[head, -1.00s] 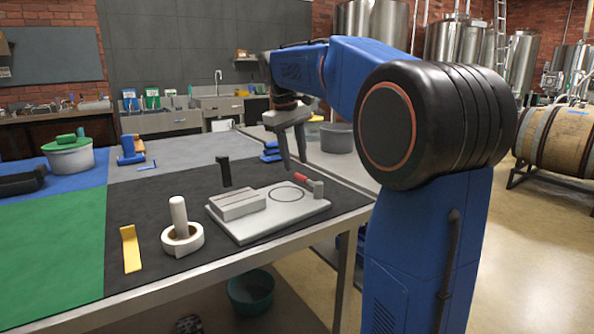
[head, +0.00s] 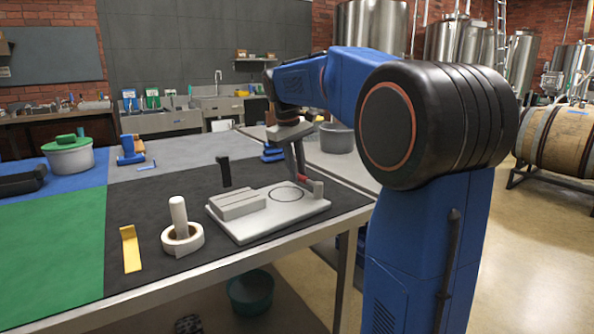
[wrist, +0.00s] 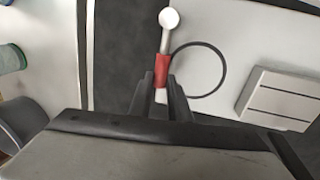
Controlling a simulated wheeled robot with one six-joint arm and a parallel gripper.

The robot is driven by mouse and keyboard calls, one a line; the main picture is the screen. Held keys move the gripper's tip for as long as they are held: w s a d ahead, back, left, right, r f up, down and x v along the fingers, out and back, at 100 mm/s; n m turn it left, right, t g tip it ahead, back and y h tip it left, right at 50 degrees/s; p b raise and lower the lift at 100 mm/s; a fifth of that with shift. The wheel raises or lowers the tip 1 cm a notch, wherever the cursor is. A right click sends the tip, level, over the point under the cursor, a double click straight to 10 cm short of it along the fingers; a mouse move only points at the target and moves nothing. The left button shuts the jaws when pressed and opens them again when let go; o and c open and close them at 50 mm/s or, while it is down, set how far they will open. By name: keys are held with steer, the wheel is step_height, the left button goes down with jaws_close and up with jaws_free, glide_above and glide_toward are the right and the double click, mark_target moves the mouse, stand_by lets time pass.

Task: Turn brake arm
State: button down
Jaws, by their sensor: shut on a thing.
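The brake arm is a short lever with a red grip (wrist: 162,70) and a pale rod ending in a round white pivot (wrist: 169,17). It is mounted at the right end of a light grey base plate (head: 255,232), beside a black circle outline. My gripper (wrist: 166,82) is shut on the red grip, one dark finger on each side. In the head view my gripper (head: 302,178) reaches down to the lever, and the fingers partly hide the red part. A grey grooved block (head: 238,204) with an upright black handle behind it sits on the plate's left side.
A white tape roll on a post (head: 181,238) and a yellow strip (head: 131,248) lie left of the plate on the black mat. A grey bucket (head: 337,137) and blue items stand behind. The mat's front edge is clear.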

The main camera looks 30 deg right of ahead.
steer(key=shift+d, duration=0.1)
steer(key=shift+w+d+m, duration=0.1)
steer(key=shift+d+m, duration=0.7)
steer(key=shift+m, duration=0.3)
steer(key=shift+d+m+g, duration=0.4)
steer(key=shift+d+m, duration=0.55)
steer(key=shift+m, duration=0.25)
steer(key=shift+s+d+m+g, duration=0.2)
steer(key=shift+s+d+m, duration=0.2)
steer(key=shift+d+m, duration=0.55)
steer(key=shift+s+d+m+g, duration=0.2)
steer(key=shift+s+d+m, duration=0.3)
steer(key=shift+m, duration=0.75)
steer(key=shift+w, duration=0.1)
steer(key=c, duration=1.6)
jaws_free()
steer(key=shift+d, duration=0.1)
steer(key=shift+c, duration=0.2)
steer(key=v, duration=1.7)
steer(key=shift+d+r, duration=0.25)
